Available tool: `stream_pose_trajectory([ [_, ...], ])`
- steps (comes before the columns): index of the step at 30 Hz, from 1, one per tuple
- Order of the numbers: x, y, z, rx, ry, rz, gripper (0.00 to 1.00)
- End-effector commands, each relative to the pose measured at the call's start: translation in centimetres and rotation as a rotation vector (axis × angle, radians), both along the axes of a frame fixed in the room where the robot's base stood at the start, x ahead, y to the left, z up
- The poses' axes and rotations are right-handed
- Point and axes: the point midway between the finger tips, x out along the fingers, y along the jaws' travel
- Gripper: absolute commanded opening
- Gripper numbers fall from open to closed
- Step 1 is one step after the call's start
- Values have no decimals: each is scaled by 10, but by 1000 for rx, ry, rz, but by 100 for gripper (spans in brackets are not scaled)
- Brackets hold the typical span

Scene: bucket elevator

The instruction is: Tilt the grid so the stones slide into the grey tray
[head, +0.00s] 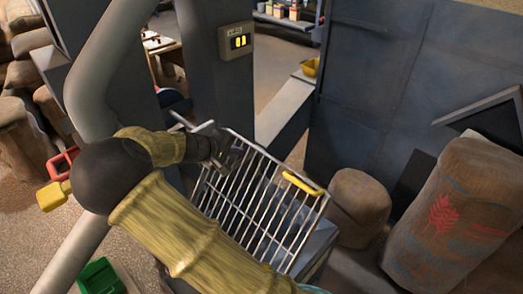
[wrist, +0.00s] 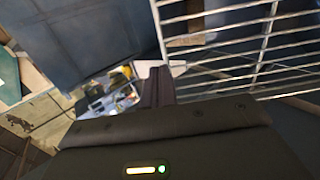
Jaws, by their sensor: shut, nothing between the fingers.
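The grid (head: 262,205), a frame of pale metal bars with a yellow handle (head: 303,184) at its upper right edge, is right of my arm in the head view. It also shows in the wrist view at upper right (wrist: 262,72). It looks tilted. My gripper (head: 234,156) is shut and empty at the grid's upper left part; whether it touches the bars I cannot tell. Its fingers show in the wrist view (wrist: 157,84), beside the grid's edge. A blue-grey surface (head: 318,243) lies under the grid's lower right; whether it is the grey tray I cannot tell. I see no stones clearly.
Brown sacks (head: 445,218) stand at right, and more sacks (head: 25,110) at left. A grey post with a switch box (head: 237,41) stands behind the grid. A dark metal wall (head: 375,90) is behind right. A green crate (head: 100,277) is on the floor at lower left.

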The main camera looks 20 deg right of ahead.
Motion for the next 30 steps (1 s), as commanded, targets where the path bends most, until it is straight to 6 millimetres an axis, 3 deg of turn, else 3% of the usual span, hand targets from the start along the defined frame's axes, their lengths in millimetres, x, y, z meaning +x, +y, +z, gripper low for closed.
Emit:
stream_pose_trajectory([
  [13,2,-8,-3,0,1,-6,0],
  [30,28,-76,-56,-1,3,-8,0],
])
